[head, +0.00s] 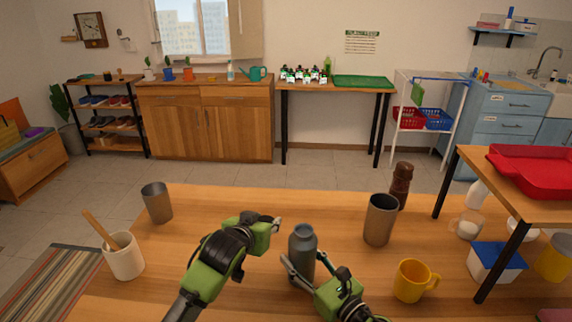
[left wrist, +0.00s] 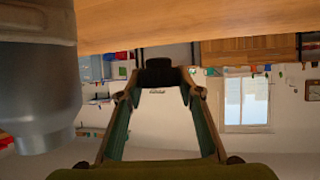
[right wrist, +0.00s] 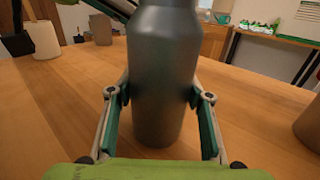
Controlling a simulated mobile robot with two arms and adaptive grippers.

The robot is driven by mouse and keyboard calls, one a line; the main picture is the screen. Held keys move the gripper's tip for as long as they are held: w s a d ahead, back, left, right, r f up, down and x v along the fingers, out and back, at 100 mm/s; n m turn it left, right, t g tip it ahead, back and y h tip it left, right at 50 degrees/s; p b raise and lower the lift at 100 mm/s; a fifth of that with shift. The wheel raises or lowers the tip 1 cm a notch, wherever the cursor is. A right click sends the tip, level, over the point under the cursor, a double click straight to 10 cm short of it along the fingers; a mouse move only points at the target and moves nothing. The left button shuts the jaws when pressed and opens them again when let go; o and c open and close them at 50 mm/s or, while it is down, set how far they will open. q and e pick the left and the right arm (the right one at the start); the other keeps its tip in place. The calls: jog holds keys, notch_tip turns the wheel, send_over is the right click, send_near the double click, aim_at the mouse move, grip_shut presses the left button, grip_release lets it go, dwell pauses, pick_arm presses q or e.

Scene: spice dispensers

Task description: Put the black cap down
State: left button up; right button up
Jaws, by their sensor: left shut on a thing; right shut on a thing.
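The black cap (left wrist: 160,72) is between the fingertips of my left gripper (left wrist: 160,85), which is shut on it. In the head view my left gripper (head: 276,223) is raised above the table, left of and behind the grey bottle (head: 302,253); I cannot make out the cap clearly there. The bottle stands upright and uncapped on the wooden table (head: 215,200). My right gripper (right wrist: 160,98) is shut on the bottle's body, one finger on each side. The bottle also shows large at the left in the left wrist view (left wrist: 38,95).
A metal cup (head: 157,203) and a white crock (head: 124,256) with a wooden spoon stand at the left. A metal tumbler (head: 379,220), a brown mill (head: 401,186) and a yellow mug (head: 411,281) stand at the right. Bare table lies between the left cup and my left gripper.

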aim_at(267, 255)
dwell(0.6)
pick_arm(q)
notch_tip(267, 255, down, 10)
jog(key=shift+r, duration=0.1)
dwell(0.3)
jog(key=o, duration=0.8)
